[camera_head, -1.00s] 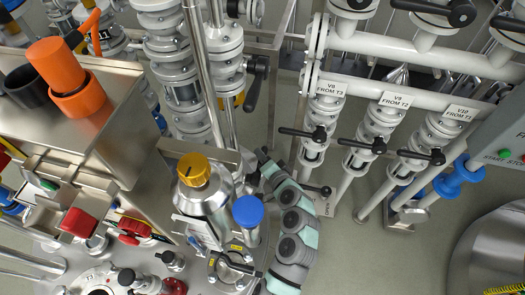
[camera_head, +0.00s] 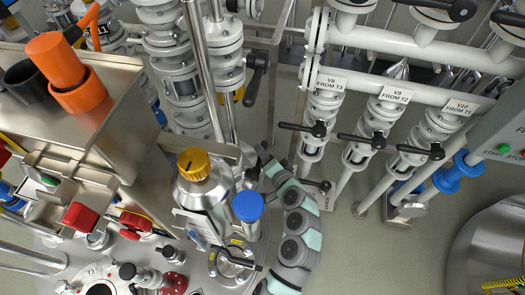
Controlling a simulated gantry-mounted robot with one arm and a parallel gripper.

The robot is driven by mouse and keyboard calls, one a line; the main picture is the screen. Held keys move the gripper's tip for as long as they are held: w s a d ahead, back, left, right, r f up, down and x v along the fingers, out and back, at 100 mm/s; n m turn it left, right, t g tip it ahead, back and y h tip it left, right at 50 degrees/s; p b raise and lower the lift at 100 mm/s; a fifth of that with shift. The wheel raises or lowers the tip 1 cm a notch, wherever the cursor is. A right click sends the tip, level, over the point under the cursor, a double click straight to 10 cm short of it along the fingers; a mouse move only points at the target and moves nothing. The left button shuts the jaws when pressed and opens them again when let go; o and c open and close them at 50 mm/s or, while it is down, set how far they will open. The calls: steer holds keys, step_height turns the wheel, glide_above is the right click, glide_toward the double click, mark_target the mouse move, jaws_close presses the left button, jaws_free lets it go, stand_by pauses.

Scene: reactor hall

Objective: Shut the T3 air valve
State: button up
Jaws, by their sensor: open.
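The T3 vessel lid (camera_head: 52,283) shows at the lower left, cut off by the bottom edge. It carries a small T3 label (camera_head: 92,271), a black-knobbed fitting (camera_head: 128,271) and a red fitting (camera_head: 173,284). Red-handled valves (camera_head: 80,216) stand above it, beside the steel box. I cannot tell which of these fittings is the T3 air valve, or whether it is open. My grey and teal arm runs down the lower middle and leaves the frame at the bottom. My gripper is not in view.
A steel bottle with a yellow cap (camera_head: 193,165) and a blue-capped post (camera_head: 247,206) stand between the lid and my arm. A steel box (camera_head: 110,125) holds an orange cup (camera_head: 73,90). Black-levered pipe valves (camera_head: 318,129) stand upper right. Floor (camera_head: 345,260) is clear right of my arm.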

steer(key=v, duration=0.8)
steer(key=shift+s+p, duration=0.3)
steer(key=shift+p, duration=0.1)
steer(key=shift+r, duration=0.1)
